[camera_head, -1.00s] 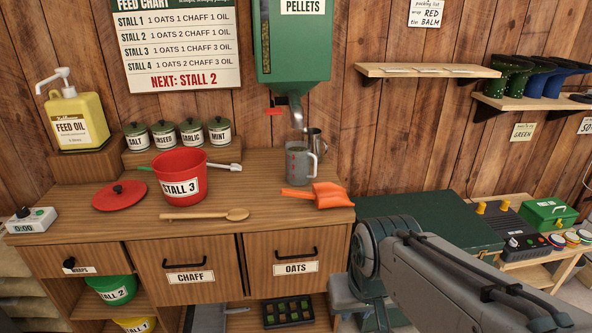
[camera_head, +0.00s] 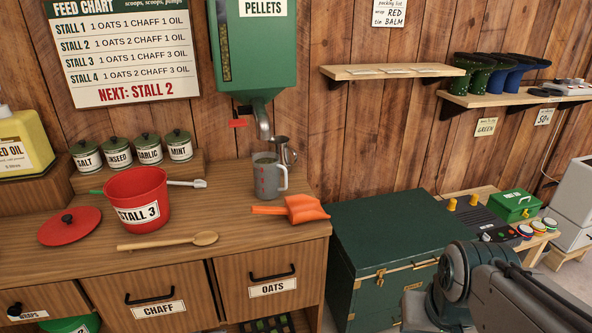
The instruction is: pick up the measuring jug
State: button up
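The measuring jug (camera_head: 268,178) is a grey, see-through jug with red markings and a handle on its right side. It stands upright on the wooden counter (camera_head: 225,222), below the spout of the green pellets dispenser (camera_head: 254,50). A small metal jug (camera_head: 284,148) stands just behind it to the right. My arm shows at the lower right, in front of the green chest and well apart from the jug. My gripper is outside the view.
An orange scoop (camera_head: 300,209) lies just in front of the jug. A red Stall 3 bucket (camera_head: 137,200), a wooden spoon (camera_head: 168,242) and a red lid (camera_head: 69,226) are to the left. A green chest (camera_head: 385,240) stands right of the counter.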

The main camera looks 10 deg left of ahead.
aim_at(272, 178)
jog(key=i, duration=1.6)
jog(key=u, duration=0.9)
